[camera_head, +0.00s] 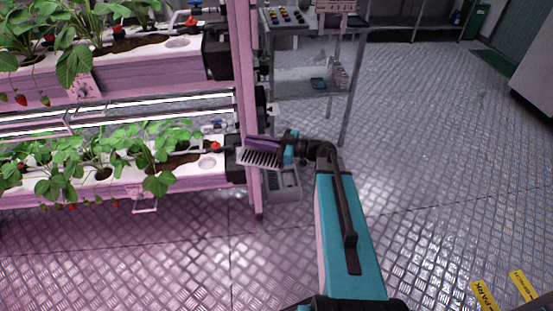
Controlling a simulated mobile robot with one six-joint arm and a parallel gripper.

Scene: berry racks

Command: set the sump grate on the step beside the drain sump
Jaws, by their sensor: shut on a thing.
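Whether the grate touches anything below is not clear.
A pink end post (248,100) stands just left of my gripper. Strawberry gutters (190,180) with plants and red fruit fill the left. A metal trolley (310,85) stands behind.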

